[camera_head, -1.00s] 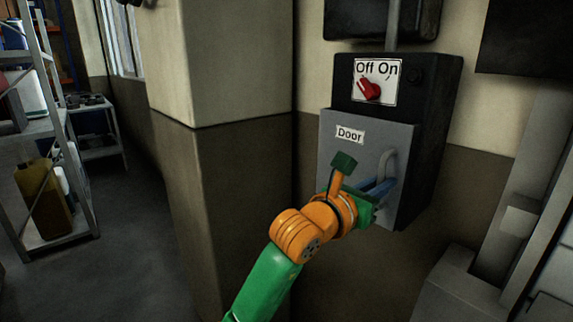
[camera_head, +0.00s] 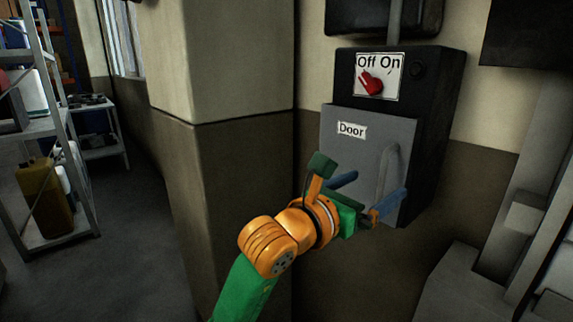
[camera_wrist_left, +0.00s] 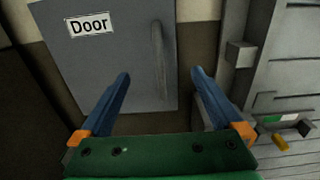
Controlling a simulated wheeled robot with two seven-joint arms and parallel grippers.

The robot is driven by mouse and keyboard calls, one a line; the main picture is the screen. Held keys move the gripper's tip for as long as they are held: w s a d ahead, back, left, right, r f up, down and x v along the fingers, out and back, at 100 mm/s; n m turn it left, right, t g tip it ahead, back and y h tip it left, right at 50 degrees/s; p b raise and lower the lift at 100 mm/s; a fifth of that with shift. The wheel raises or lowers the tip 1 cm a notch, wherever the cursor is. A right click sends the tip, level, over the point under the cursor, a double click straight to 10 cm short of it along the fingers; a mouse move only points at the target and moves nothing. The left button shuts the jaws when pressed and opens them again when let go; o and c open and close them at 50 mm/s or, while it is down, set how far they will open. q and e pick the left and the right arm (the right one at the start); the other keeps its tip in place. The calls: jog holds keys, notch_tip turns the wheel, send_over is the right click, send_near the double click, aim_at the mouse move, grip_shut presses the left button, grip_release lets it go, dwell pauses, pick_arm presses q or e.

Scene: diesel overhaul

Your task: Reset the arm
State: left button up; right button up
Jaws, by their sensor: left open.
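My left gripper (camera_head: 374,194) is open and empty in front of the lower part of a grey panel labelled Door (camera_head: 340,155). In the left wrist view its two blue fingers (camera_wrist_left: 160,85) are spread wide, with nothing between them but the view of the panel (camera_wrist_left: 105,65) beyond. The panel's upright grey handle (camera_head: 388,172) stands near its right edge and looks apart from the fingers; the handle also shows in the left wrist view (camera_wrist_left: 159,65). The panel looks shut against its black box. My right gripper does not show.
A red switch (camera_head: 371,83) under an Off On label sits on the black box (camera_head: 432,120) above the panel. A wall corner (camera_head: 195,150) stands left of it. Shelves (camera_head: 50,130) are at far left. Grey machinery (camera_head: 520,215) stands at right.

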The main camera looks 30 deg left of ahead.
pick_arm(q)
jog(key=v, duration=0.2)
jog(key=shift+s+a, duration=0.1)
jog(key=shift+s, duration=0.15)
